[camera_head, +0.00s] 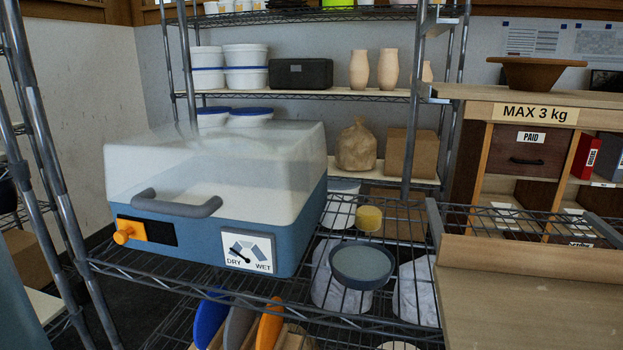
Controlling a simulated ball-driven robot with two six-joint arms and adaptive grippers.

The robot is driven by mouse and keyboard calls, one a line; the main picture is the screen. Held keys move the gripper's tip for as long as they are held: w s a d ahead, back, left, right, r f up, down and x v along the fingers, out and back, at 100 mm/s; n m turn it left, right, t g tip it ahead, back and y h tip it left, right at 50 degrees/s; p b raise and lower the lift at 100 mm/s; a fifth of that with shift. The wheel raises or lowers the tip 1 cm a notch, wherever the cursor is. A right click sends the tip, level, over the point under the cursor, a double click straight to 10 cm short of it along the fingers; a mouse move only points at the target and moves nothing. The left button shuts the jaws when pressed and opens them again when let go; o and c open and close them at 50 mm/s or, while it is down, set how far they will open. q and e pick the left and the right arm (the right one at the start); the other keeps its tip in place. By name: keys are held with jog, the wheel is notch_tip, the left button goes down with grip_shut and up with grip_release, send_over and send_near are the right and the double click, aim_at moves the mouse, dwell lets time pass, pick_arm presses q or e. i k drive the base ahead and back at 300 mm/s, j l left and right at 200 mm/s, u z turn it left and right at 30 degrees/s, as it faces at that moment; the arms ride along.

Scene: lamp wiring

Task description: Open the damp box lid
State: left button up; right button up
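The damp box (205,235) stands on a wire shelf at the left of the head view. Its base is blue, and its frosted see-through lid (240,165) sits down on the base, closed. A grey bar handle (175,205) is on the front of the lid. Below it on the base front is an orange knob (124,232) on an orange and black plate. A dial (247,250) marked DRY and WET is at the front right. Neither of my grippers is in view.
The box's wire shelf (290,295) has upright metal posts (50,140) at its left. A round grey-rimmed dish (362,265) and a yellow sponge-like piece (369,218) are to the right of the box. A wooden worktop (530,300) fills the lower right.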

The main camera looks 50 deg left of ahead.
aim_at(193, 134)
jog(key=k+u, duration=0.35)
jog(key=k+j+u, duration=0.15)
jog(key=u, duration=0.2)
jog(key=k, duration=0.1)
